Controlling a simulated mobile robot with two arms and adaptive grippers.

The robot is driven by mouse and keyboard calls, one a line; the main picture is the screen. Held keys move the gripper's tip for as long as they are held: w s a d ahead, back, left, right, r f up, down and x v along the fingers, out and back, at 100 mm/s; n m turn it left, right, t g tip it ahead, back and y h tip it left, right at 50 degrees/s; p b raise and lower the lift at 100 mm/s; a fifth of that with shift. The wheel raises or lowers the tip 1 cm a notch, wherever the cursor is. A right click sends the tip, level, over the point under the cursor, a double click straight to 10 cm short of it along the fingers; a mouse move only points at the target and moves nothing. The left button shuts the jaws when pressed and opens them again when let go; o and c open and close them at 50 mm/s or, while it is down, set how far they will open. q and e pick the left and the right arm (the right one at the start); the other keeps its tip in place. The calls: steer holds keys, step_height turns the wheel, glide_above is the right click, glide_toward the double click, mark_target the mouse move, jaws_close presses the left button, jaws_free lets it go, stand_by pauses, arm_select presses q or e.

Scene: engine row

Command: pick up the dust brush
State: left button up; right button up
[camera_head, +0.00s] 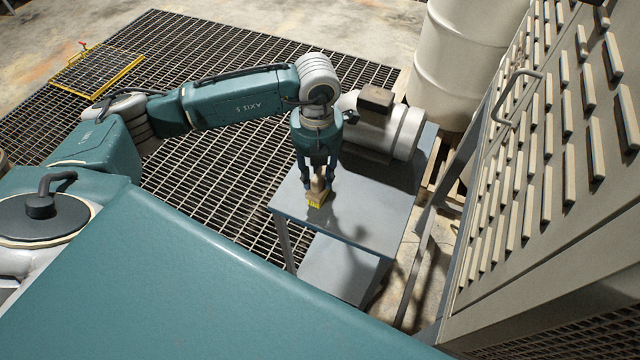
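The dust brush (317,197) has yellow bristles and a pale tan body. It is at the front left part of the small grey table, with its bristles down at the tabletop. My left gripper (321,187) points down over the brush, with one finger on each side of its upper part. The fingers hide some of the brush. I cannot tell whether they touch it or stand a little apart. My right gripper is not in view.
A grey motor-like machine (386,128) stands on the back of the grey table (376,222). A tall slatted cabinet (535,190) closes off the right side. A cream drum (462,60) stands behind. A yellow-framed grate (97,72) lies on the floor grating at left.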

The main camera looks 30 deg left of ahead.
arm_select(q)
steer(key=shift+c, duration=1.1)
steer(key=shift+r, duration=0.1)
steer(key=shift+r, duration=0.45)
jaws_close()
step_height(320, 180, up, 19)
steer(key=b, duration=0.3)
